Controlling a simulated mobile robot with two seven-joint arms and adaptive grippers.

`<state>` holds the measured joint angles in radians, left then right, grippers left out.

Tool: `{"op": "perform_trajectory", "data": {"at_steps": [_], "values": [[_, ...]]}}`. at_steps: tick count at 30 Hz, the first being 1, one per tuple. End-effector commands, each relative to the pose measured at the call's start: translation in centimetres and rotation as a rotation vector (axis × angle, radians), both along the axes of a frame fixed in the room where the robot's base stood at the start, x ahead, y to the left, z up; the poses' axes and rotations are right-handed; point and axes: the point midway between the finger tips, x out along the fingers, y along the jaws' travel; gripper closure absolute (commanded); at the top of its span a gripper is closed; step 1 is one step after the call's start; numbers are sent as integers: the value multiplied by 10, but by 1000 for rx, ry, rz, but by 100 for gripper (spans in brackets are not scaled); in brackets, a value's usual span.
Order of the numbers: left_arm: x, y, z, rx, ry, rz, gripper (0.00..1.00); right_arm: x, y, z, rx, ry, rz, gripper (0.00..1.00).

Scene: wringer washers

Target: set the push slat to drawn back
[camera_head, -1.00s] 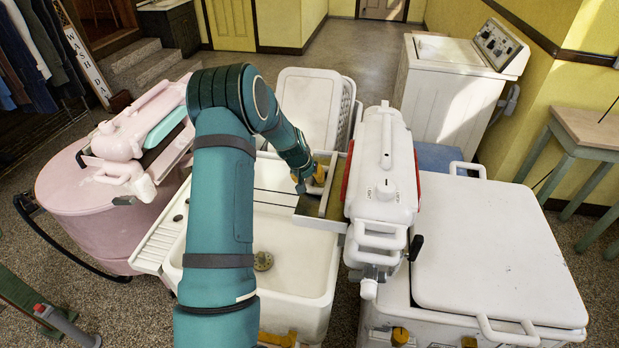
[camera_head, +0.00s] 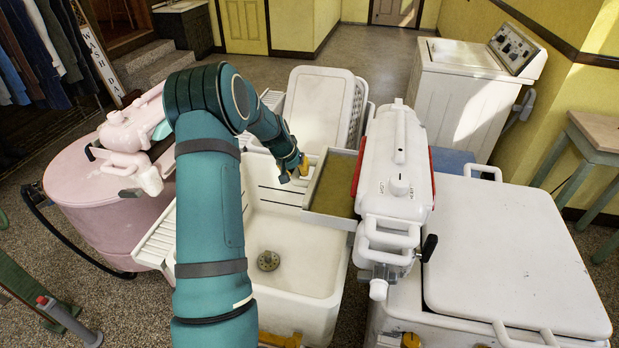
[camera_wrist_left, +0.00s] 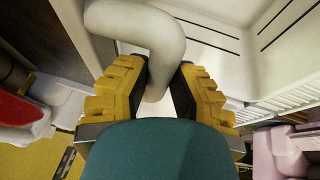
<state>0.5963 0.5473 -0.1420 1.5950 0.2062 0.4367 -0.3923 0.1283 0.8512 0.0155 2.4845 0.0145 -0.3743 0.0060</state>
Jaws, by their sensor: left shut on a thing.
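The push slat (camera_head: 317,180) is a pale bar standing along the left end of a shallow olive-floored tray (camera_head: 340,190), beside the white wringer (camera_head: 396,178). My left gripper (camera_head: 299,168) is at the slat's left side, over the sink. In the left wrist view, its yellow-padded fingers are shut around a white curved handle (camera_wrist_left: 140,28), which seems to belong to the slat. In the head view, my gripper hides most of this handle. My right gripper is not in view.
A pink washer (camera_head: 100,215) stands at left and a white lidded washer (camera_head: 510,255) at right. A white basket (camera_head: 325,105) stands behind the sink. The tray floor right of the slat is clear.

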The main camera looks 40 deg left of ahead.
Motion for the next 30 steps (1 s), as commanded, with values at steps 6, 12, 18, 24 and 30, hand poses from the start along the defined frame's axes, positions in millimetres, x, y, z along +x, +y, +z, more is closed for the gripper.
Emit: {"op": "perform_trajectory", "data": {"at_steps": [6,12,18,24,30], "values": [[-5,3,-3,-3,7,-1,100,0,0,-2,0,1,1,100],[-5,4,-3,-3,9,0,60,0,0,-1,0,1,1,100],[-4,3,-2,-2,6,-1,60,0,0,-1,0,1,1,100],[-5,3,4,-1,3,-2,60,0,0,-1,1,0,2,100],[-18,2,33,0,1,-2,60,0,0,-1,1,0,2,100]]}}
